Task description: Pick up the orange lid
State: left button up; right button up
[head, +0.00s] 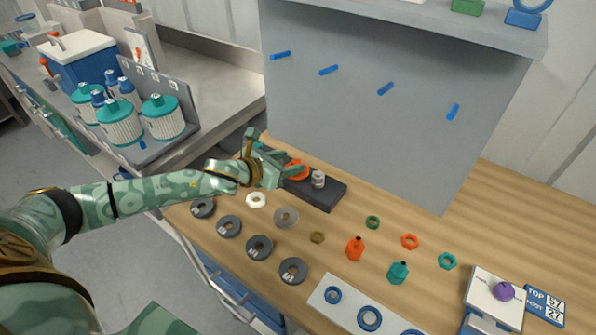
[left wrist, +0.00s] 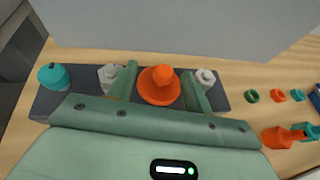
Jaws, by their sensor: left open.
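The orange lid (head: 298,165) sits on a dark rack (head: 322,201) near the foot of the grey panel. In the left wrist view the orange lid (left wrist: 160,92) is a round disc with a knob on top. My left gripper (head: 292,170) is open at the lid and partly hides it in the head view. In the left wrist view the fingers of my left gripper (left wrist: 158,70) stand on either side of the lid. I cannot tell whether they touch it. My right gripper is in neither view.
The rack also holds a teal lid (left wrist: 54,76) and two pale hex-based pieces (left wrist: 206,78) beside the fingers. Grey rings (head: 259,247), a white ring (head: 256,200), coloured nuts and small bottles (head: 355,248) stand on the wooden table. The grey panel (head: 400,110) rises behind.

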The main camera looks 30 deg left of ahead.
pick_arm(q)
jog(key=x, duration=0.1)
jog(key=b+x, duration=0.1)
jog(key=x, duration=0.3)
jog(key=shift+d+f+b, duration=0.35)
jog(key=shift+f, duration=0.1)
jog(key=shift+s, duration=0.1)
jog(key=c, duration=1.1)
